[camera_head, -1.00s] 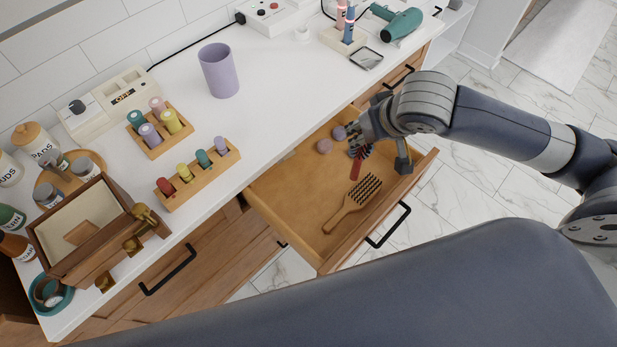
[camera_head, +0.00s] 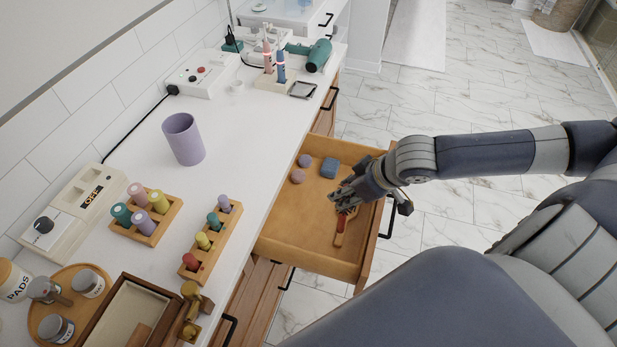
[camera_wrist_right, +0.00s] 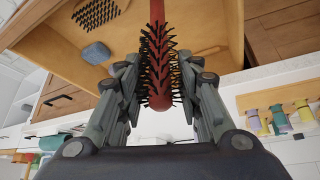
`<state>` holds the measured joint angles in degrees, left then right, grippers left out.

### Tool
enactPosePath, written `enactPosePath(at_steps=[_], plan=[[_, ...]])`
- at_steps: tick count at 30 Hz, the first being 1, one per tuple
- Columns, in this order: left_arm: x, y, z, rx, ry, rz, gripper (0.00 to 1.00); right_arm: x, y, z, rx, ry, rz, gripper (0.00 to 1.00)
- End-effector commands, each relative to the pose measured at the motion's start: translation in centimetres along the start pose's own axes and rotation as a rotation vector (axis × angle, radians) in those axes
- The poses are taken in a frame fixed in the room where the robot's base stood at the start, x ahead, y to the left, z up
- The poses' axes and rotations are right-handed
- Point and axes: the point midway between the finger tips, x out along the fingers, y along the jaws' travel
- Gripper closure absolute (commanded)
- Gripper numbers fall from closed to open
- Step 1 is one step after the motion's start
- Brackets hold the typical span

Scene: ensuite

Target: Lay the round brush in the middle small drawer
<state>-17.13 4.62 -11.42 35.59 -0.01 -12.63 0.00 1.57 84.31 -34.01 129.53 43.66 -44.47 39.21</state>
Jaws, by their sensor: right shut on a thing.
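The round brush has a red handle and dark bristles. In the right wrist view its bristled head (camera_wrist_right: 160,65) is between the two fingers of my right gripper (camera_wrist_right: 160,85), which is shut on it. In the head view my right gripper (camera_head: 350,200) is over the open wooden drawer (camera_head: 290,235), with the red brush handle (camera_head: 342,222) pointing down below it. I cannot tell whether the brush touches the drawer floor. The gripper hides much of the brush there. My left gripper is out of view.
The drawer also holds two small purple and pink round things (camera_head: 298,176) and a blue block (camera_head: 329,167). The wooden paddle brush (camera_wrist_right: 97,13) shows in the wrist view. The counter above carries a purple cup (camera_head: 184,140) and wooden racks (camera_head: 212,242) of coloured pegs.

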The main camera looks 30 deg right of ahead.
Motion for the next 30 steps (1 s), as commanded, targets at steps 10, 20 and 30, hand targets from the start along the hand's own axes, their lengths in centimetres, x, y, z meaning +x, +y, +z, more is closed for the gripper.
enactPosePath(at_steps=[10,20,30], plan=[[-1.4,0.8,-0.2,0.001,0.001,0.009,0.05,3.0,0.9,-4.9,0.004,0.005,-0.005,0.98],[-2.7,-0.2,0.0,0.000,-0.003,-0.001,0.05,6.7,2.2,-10.0,0.002,0.002,-0.005,0.98],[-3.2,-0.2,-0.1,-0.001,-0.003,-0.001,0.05,8.5,2.6,-11.2,0.000,-0.003,-0.005,0.98]])
